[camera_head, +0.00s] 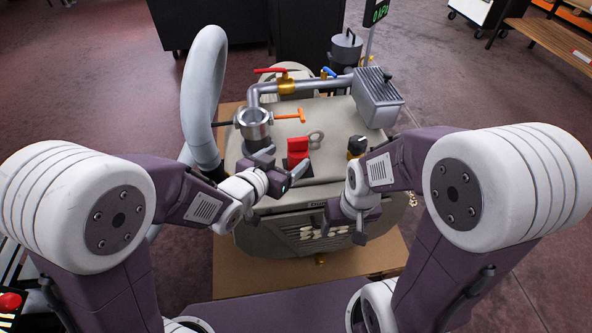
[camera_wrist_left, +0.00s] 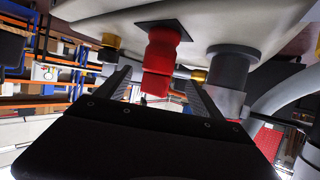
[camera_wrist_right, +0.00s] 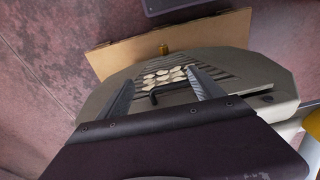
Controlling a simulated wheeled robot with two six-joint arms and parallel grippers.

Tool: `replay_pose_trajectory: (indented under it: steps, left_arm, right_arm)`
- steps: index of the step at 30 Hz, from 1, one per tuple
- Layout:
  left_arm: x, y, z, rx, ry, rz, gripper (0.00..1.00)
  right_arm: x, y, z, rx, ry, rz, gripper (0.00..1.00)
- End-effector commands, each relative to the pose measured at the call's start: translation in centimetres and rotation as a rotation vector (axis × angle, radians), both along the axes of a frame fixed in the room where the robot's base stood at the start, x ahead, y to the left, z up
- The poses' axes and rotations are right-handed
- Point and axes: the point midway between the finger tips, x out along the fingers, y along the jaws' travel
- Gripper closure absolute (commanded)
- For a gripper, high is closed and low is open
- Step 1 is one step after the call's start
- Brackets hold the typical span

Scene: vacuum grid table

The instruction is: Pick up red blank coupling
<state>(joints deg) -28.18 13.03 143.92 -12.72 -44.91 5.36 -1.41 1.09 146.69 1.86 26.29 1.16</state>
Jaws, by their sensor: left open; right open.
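My right gripper (camera_head: 346,224) is open and empty over the machine's front, above the slatted panel with pale pieces (camera_wrist_right: 163,77).
A silver cylinder (camera_head: 254,128) with an orange T-handle (camera_head: 290,116) stands left of the coupling. A black-topped brass knob (camera_head: 356,146) is to the right. A thick grey hose (camera_head: 203,90) arches at left. A ribbed grey box (camera_head: 378,97) and a pipe with red lever (camera_head: 277,70) are behind.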

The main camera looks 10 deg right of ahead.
Motion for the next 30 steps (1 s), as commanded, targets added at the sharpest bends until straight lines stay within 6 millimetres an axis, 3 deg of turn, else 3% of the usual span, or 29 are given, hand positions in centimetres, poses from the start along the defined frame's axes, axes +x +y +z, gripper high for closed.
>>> replay_pose_trajectory:
  steps: [9, 14, 18, 22, 30]
  left_arm:
    - [2.7, -2.1, -1.3, 0.0, 0.0, 0.001, 0.23]
    - [3.1, -2.5, -1.5, 0.0, 0.001, 0.002, 0.23]
    - [4.6, -4.3, -2.7, -0.001, -0.001, 0.0, 0.23]
    - [6.0, -5.3, -3.1, 0.0, 0.001, 0.002, 0.23]
    - [6.4, -5.6, -3.1, 0.0, 0.001, 0.002, 0.23]
  right_arm:
    - [0.0, 0.0, -1.3, 0.0, -0.001, 0.0, 0.24]
    - [0.0, 0.0, -1.6, 0.0, 0.0, 0.0, 0.24]
    - [0.0, 0.0, -3.2, 0.0, 0.0, 0.0, 0.24]
    - [0.0, 0.0, -3.6, 0.0, 0.0, 0.0, 0.24]
    - [0.0, 0.0, -3.5, 0.0, 0.0, 0.0, 0.24]
